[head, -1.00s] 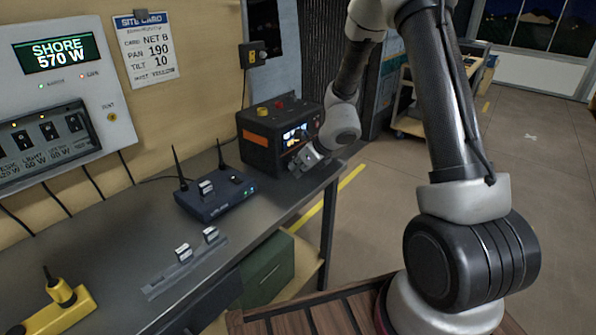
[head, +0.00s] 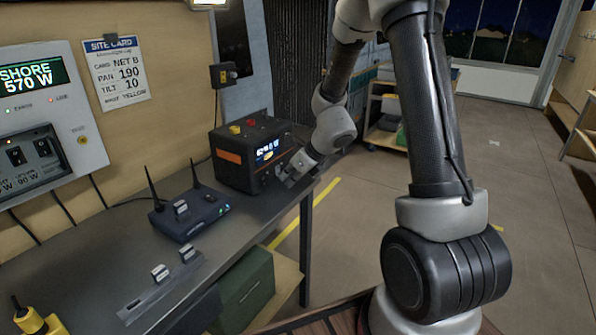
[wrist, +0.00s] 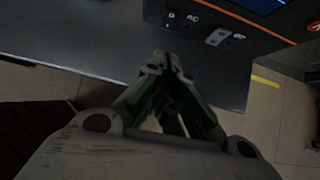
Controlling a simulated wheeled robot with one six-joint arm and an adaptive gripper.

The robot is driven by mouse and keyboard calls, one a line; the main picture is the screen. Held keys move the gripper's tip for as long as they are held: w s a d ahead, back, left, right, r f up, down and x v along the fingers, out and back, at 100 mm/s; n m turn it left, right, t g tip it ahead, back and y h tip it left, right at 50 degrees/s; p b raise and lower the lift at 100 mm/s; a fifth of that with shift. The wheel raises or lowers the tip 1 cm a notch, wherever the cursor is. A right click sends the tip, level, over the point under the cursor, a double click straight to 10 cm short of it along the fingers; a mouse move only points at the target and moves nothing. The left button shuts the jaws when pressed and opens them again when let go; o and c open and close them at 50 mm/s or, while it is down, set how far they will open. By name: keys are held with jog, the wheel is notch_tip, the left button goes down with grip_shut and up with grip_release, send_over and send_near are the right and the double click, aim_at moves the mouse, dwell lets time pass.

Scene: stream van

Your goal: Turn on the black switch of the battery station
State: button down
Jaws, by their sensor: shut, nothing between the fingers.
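The battery station (head: 232,158) is a black box with an orange stripe and a lit screen, on the far end of the grey bench. It also shows at the top of the wrist view (wrist: 225,12), where its lower front carries a small grey switch (wrist: 217,37) beside a white label and another white label further left. A black switch is hard to make out against the dark panel. My gripper (head: 284,180) is in front of the station's face, low and to the right. In the wrist view my gripper (wrist: 167,66) is shut and empty, its tips apart from the panel.
A blue router (head: 190,215) with two antennas stands left of the station on the bench (head: 115,262). A grey rail with two small blocks (head: 160,285) lies nearer. A wall panel (head: 72,100) is at left. The floor right of the bench is open.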

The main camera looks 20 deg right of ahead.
aim_at(263, 181)
jog(key=v, duration=0.5)
jog(key=shift+s+d+r, duration=0.15)
jog(key=shift+r, duration=0.1)
jog(key=shift+s+d+f, duration=0.1)
jog(key=shift+s+f, duration=0.15)
jog(key=shift+f, duration=0.35)
jog(key=x, duration=1)
jog(key=shift+s, duration=0.1)
jog(key=w+a, duration=0.2)
jog(key=shift+w+f, duration=0.3)
jog(key=shift+w, duration=0.1)
jog(key=shift+w+a, duration=0.2)
jog(key=shift+w, duration=0.1)
